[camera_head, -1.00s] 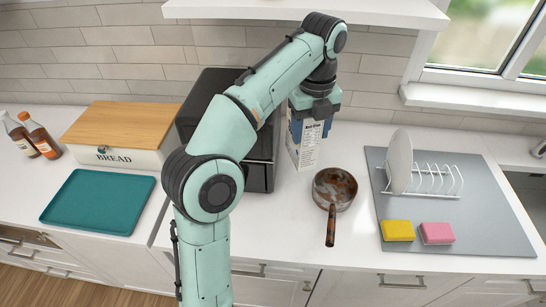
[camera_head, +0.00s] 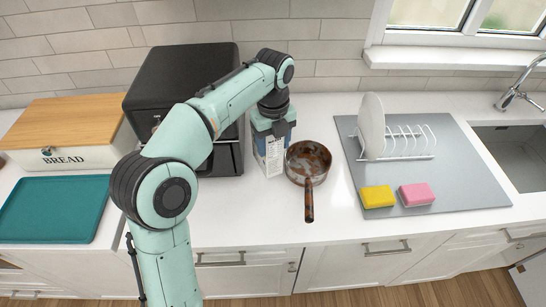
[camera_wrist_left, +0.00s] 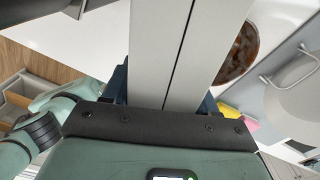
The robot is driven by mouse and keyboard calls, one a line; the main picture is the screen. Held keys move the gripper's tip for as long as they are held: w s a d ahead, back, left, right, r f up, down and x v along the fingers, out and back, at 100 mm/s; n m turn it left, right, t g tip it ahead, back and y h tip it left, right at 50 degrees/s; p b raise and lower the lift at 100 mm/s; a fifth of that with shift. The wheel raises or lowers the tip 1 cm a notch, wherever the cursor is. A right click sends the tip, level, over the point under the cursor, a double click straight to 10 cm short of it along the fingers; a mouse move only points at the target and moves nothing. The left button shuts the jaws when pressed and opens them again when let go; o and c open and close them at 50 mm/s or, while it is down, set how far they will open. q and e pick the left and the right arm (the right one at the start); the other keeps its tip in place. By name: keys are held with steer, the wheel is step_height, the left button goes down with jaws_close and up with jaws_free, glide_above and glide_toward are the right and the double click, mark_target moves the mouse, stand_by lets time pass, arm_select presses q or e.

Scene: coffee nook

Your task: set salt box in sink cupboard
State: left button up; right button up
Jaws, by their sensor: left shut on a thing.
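The salt box (camera_head: 270,156), white with dark print and a blue top, is upright just left of the rusty pan in the head view. My left gripper (camera_head: 273,126) is shut on its upper part from above. I cannot tell whether the box bottom touches the counter. In the left wrist view the closed grey fingers (camera_wrist_left: 178,60) hide most of the box; only dark blue edges (camera_wrist_left: 119,84) show beside them. The sink (camera_head: 522,150) is at the far right. A pale panel (camera_head: 532,278) shows low at right, perhaps the sink cupboard door. My right gripper is not in view.
The rusty pan (camera_head: 308,160) stands close beside the box, handle toward the front. A grey mat (camera_head: 455,180) holds a dish rack (camera_head: 408,143) and two sponges. A black appliance (camera_head: 180,75) is behind my arm. The front counter strip (camera_head: 250,215) is clear.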

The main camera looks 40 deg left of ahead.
mark_target(273, 154)
arm_select(q)
steer(key=shift+f+b, duration=0.5)
steer(key=shift+f, duration=1.65)
steer(key=shift+f, duration=0.2)
steer(key=o, duration=1.2)
steer(key=shift+c, duration=0.2)
steer(key=shift+r, duration=0.1)
